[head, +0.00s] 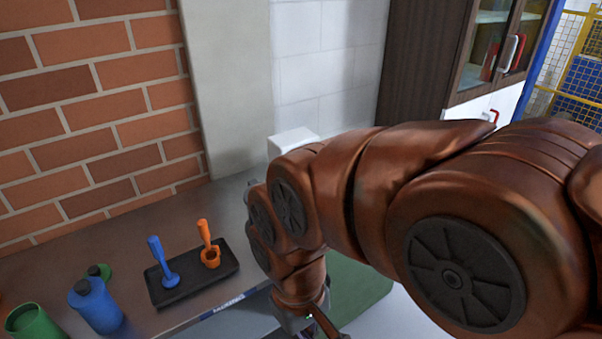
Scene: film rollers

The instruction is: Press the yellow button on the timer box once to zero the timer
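My copper-coloured arm reaches in from the right across the middle of the head view. My gripper (312,325) shows only in part at the bottom edge, by the bench's front edge. Its fingertips are cut off, so I cannot tell whether it is open or shut or holds anything. No yellow button shows. A white box (292,138) stands at the back by the wall, partly hidden behind my arm; I cannot tell if it is the timer box.
A grey bench (60,265) runs along the brick wall. A black tray (180,290) holds a blue roller (160,255) and an orange roller (207,240). A blue bottle (95,305) and a green container (32,322) stand at left. A dark cabinet (425,60) is at the back.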

